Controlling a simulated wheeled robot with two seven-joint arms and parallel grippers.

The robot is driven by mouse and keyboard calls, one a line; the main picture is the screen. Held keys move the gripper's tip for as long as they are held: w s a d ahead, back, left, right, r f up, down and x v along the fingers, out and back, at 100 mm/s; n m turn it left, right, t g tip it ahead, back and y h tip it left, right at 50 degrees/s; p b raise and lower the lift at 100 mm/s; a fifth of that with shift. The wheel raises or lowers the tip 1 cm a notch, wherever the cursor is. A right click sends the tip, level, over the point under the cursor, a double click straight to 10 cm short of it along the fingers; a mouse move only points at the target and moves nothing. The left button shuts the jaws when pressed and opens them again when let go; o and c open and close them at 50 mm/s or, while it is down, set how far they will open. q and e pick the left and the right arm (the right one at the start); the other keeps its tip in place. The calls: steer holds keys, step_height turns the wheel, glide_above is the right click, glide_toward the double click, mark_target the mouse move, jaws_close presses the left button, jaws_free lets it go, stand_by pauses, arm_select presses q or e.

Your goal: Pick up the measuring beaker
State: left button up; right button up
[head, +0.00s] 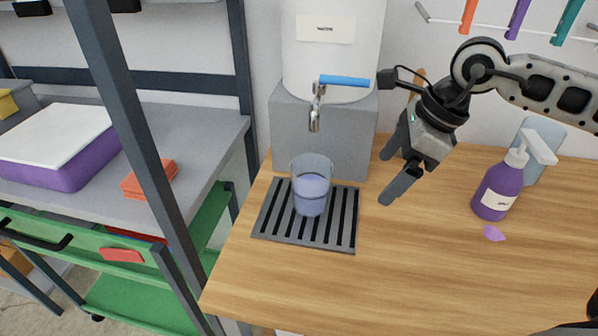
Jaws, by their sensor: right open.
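The measuring beaker (311,187) is a clear cup with bluish liquid in it. It stands upright on a dark slatted drip tray (272,224), in front of and below the metal tap of the water dispenser. My right gripper (388,172) is to the right of the beaker and apart from it. Its two fingers are spread and empty, pointing down and to the left. My left gripper is not in view.
A white water dispenser (332,60) with a blue tap lever (345,80) stands on a grey block (345,140) behind the beaker. A dark shelf post (125,110) rises at the left. The front wooden tabletop (400,270) is clear.

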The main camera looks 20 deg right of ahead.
steer(key=p, duration=0.3)
glide_toward(315, 170)
step_height(315, 170, down, 4)
steer(key=s+a, duration=0.1)
steer(key=s, duration=0.2)
steer(key=w+a+f, duration=0.1)
steer(key=w+a+f+p, duration=0.1)
steer(key=a, duration=0.1)
steer(key=shift+w+a, duration=0.15)
steer(key=shift+w, duration=0.1)
steer(key=shift+w+a+f, duration=0.1)
steer(key=shift+f, duration=0.35)
steer(key=c, duration=1.1)
steer(key=shift+c, duration=0.8)
steer(key=shift+r, duration=0.15)
